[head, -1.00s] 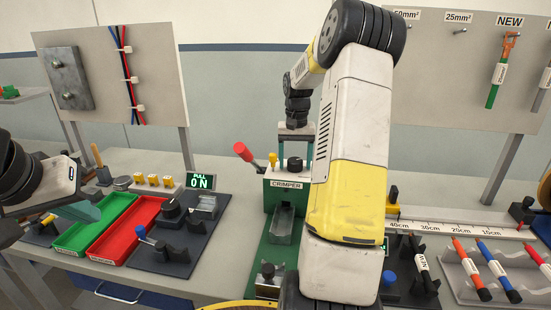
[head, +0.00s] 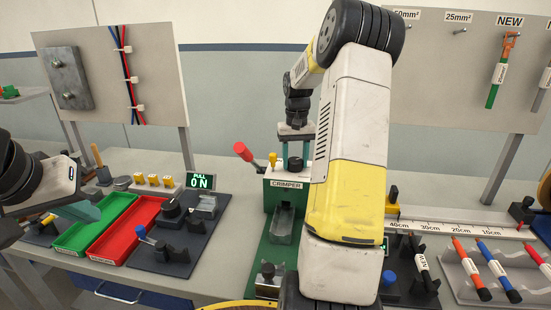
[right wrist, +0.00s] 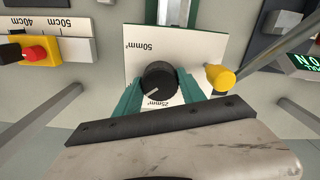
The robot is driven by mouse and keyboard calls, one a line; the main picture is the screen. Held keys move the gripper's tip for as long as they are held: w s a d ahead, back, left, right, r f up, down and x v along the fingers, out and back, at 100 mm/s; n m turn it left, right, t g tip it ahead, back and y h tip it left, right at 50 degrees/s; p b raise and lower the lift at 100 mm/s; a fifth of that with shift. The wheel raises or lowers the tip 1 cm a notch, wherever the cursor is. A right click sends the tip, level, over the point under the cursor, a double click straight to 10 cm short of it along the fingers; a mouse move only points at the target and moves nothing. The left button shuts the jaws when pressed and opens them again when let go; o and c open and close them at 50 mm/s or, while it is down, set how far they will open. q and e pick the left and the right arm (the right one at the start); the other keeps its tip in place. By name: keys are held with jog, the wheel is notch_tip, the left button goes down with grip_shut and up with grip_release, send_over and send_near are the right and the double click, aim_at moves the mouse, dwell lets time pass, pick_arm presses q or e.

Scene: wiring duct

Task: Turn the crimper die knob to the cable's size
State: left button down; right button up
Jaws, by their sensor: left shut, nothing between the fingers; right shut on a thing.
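The crimper (head: 287,184) is a green box with a white top and a red lever, standing mid-table. Its black die knob (head: 294,163) is on top and also shows in the right wrist view (right wrist: 160,78). My right gripper (head: 295,151) points down from above, its teal fingers either side of the knob and shut on it. In the right wrist view the knob's white mark points to the lower left, near the partly covered 25mm² label (right wrist: 163,102); the 50mm² label (right wrist: 137,37) is at upper left. My left gripper (head: 77,212) is shut and empty near the green tray.
A yellow peg (right wrist: 219,77) stands close beside the knob. A green tray (head: 122,206) and a red tray (head: 97,254) lie left of the crimper. A cable rack (head: 464,270) with several cables is at the right. My right arm hides part of the table's middle.

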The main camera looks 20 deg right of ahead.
aim_at(295, 160)
jog(key=n, duration=0.5)
jog(key=shift+n, duration=2.4)
jog(key=o, duration=1.4)
jog(key=shift+c, duration=0.2)
jog(key=shift+r, duration=0.1)
notch_tip(295, 160, up, 8)
jog(key=shift+f, duration=0.15)
